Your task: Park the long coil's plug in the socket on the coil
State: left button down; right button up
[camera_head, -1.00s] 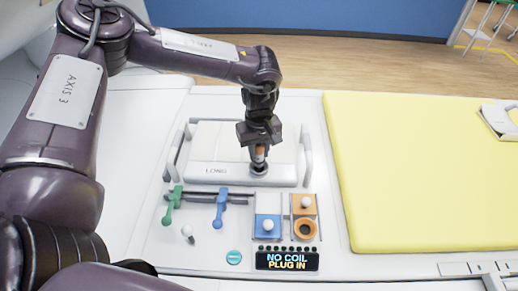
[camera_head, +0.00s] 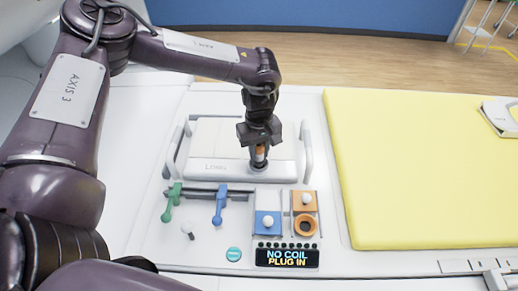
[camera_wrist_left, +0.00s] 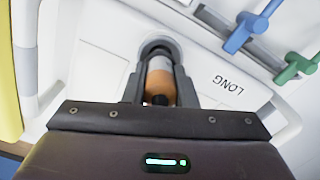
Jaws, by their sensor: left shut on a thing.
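The long coil (camera_head: 215,160) is a white block labelled LONG, with a grey handle on each side. My left gripper (camera_head: 260,148) is over its right part, pointing down, shut on an orange and grey plug (camera_head: 260,153). In the left wrist view the plug (camera_wrist_left: 160,80) stands between the two fingers (camera_wrist_left: 158,92), with its far end at a round grey socket (camera_wrist_left: 158,48) on the coil. The plug's end appears to be in the socket, but how deep it sits is hidden. My right gripper is not in view.
An orange-ringed port (camera_head: 304,226) is open. A yellow mat (camera_head: 420,170) lies at right.

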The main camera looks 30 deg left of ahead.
pick_arm(q)
jog(key=shift+f+b, duration=0.35)
jog(key=shift+f, duration=0.55)
jog(key=c, duration=1.1)
grip_release()
notch_tip(320, 180, up, 7)
jog(key=shift+f+b, duration=0.15)
jog(key=shift+b, duration=0.7)
jog(key=shift+r, duration=0.6)
